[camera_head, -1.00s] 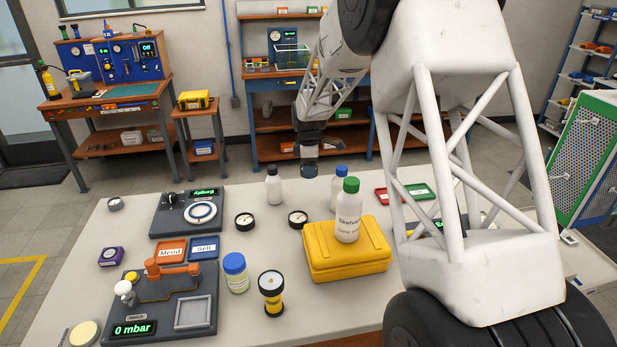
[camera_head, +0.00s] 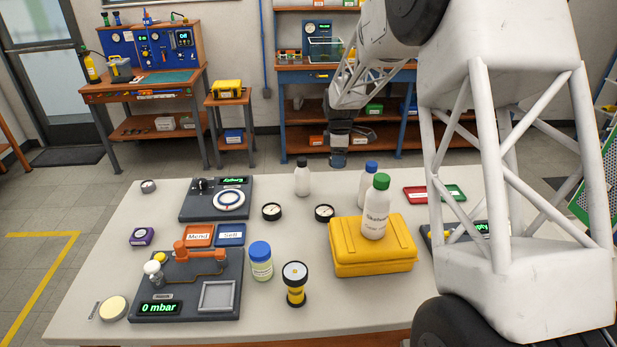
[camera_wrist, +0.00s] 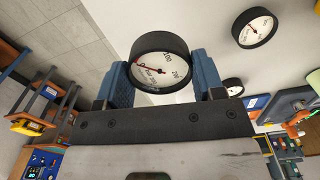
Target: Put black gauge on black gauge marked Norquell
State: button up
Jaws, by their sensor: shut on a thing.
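A black gauge (camera_wrist: 162,68) with a white dial and red needle is held between the two blue fingers of my gripper (camera_wrist: 160,84) in the wrist view. The lettering on its dial is too small to read surely. In the head view my gripper (camera_head: 338,158) hangs beyond the far edge of the table, and the held gauge cannot be made out. Two black gauges, a left one (camera_head: 271,211) and a right one (camera_head: 324,213), lie apart, face up, on the table. The wrist view also shows two black gauges, a larger (camera_wrist: 254,28) and a smaller (camera_wrist: 233,87). No Norquell marking is readable.
A white black-capped bottle (camera_head: 302,179) stands behind the two gauges. A yellow case (camera_head: 372,262) bearing a green-capped bottle (camera_head: 376,210) is at right.

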jog(key=s+a+f, duration=0.1)
jog(key=s+a, duration=0.7)
jog(key=s, duration=0.5)
jog(key=s+a+f, duration=0.1)
jog(key=s+a, duration=0.8)
jog(key=s, duration=0.5)
jog(key=shift+m, duration=0.3)
send_over(271, 208)
jog(key=shift+s+f, duration=0.1)
jog(key=shift+f, duration=0.7)
jog(key=shift+f, duration=1.75)
jog(key=shift+f, duration=0.1)
jog(key=o, duration=1)
